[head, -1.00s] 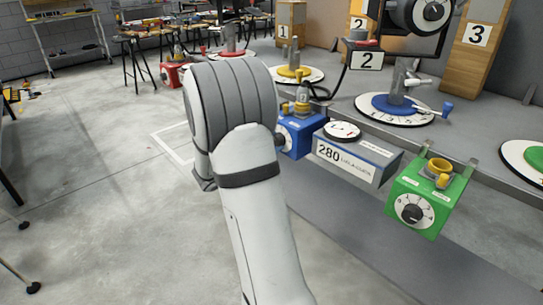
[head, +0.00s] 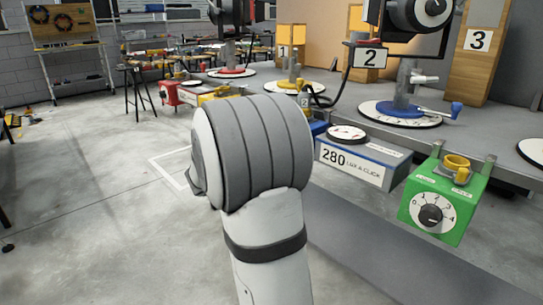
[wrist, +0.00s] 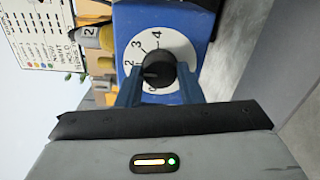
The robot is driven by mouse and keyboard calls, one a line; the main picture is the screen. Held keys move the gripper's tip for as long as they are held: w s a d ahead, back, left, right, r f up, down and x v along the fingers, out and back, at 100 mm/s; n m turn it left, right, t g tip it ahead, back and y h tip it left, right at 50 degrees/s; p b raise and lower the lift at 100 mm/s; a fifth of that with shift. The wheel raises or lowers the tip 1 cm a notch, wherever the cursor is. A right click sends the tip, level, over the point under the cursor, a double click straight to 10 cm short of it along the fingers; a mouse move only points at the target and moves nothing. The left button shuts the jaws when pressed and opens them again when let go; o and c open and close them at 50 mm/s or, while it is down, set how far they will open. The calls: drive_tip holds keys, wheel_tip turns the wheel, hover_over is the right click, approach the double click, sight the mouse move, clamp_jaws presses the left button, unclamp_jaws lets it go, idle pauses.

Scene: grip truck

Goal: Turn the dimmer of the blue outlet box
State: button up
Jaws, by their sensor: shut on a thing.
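The blue outlet box (wrist: 183,22) fills the upper middle of the wrist view, turned sideways. Its white dial (wrist: 140,52) carries numbers, with 4 at the top and 2 at the left. The black dimmer knob (wrist: 160,74) sits in the dial's middle; its pale mark seems to face left, but the exact number is hard to read. My gripper (wrist: 158,88) is shut on the knob, one blue finger at each side. In the head view my arm hides most of the blue box (head: 318,127), and my gripper is out of sight behind it.
A grey-blue box marked 280 (head: 360,163) stands just right of the blue box. The green outlet box (head: 443,203) hangs further right on the bench edge. The stand with the blue disc (head: 403,110) is behind. Open floor (head: 90,220) lies to the left.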

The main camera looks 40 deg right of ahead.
idle(0.3)
drive_tip(key=o, duration=1)
drive_tip(key=shift+c, duration=0.2)
drive_tip(key=a+p, duration=0.2)
drive_tip(key=a, duration=0.5)
drive_tip(key=shift+s+a, duration=0.3)
drive_tip(key=shift+a, duration=0.1)
drive_tip(key=shift+p, duration=0.3)
